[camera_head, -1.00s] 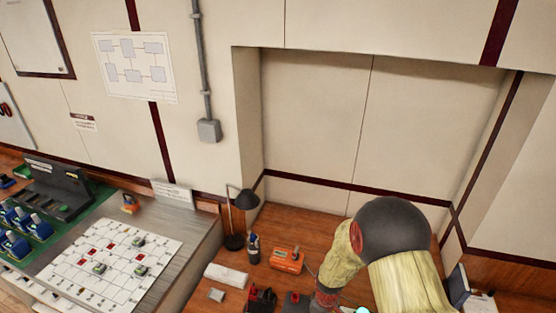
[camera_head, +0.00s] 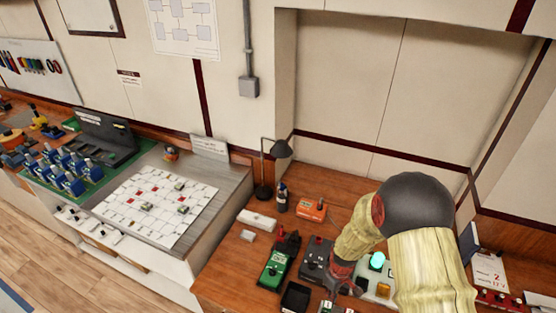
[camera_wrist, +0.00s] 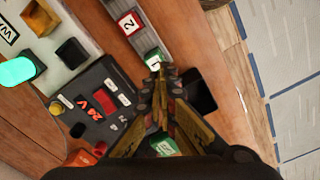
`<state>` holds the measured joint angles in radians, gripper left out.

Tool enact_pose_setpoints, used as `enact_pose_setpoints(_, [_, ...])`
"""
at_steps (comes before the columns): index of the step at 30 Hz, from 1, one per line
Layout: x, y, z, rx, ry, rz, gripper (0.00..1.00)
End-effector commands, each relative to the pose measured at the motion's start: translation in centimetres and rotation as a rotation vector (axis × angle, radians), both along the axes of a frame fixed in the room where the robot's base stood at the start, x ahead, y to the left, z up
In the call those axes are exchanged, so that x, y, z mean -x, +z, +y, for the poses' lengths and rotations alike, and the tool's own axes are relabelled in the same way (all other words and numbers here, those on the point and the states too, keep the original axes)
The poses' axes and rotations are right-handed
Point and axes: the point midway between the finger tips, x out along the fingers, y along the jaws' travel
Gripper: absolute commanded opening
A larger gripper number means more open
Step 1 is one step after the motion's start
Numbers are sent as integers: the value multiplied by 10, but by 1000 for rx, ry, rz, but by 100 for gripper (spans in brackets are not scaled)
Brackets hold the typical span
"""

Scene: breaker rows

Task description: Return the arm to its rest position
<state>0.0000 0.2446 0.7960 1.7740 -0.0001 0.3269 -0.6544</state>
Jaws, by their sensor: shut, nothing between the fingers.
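My arm reaches down over the wooden bench at the right of the head view. My gripper (camera_wrist: 161,72) is shut and empty; in the head view it is a small dark shape (camera_head: 342,287) low on the bench. In the wrist view its fingertips lie over a green block marked 1 (camera_wrist: 154,59) on a grey strip. A red block marked 2 (camera_wrist: 130,24) sits farther along that strip. I cannot tell whether the fingertips touch the green block. A dark meter box (camera_wrist: 98,103) with a red marking lies left of the fingers.
A lit teal lamp (camera_head: 377,261) and a yellow button (camera_head: 383,289) are beside my arm. A green device (camera_head: 272,270), an orange box (camera_head: 311,208) and a black desk lamp (camera_head: 277,150) stand on the bench. A white diagram board (camera_head: 157,206) lies left. The back wall stands behind.

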Motion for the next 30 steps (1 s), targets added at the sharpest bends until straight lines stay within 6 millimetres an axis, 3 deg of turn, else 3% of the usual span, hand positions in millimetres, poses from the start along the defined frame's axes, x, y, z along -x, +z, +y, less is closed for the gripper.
enact_pose_setpoints(5, [11,0,0,1,-83,39,0])
enact_pose_setpoints(11, [50,2,0,14,-184,141,0])
enact_pose_setpoints(15, [71,30,0,27,-278,189,0])
enact_pose_setpoints(23, [85,86,0,39,-411,185,0])
enact_pose_setpoints(30, [103,155,0,28,-541,100,0])
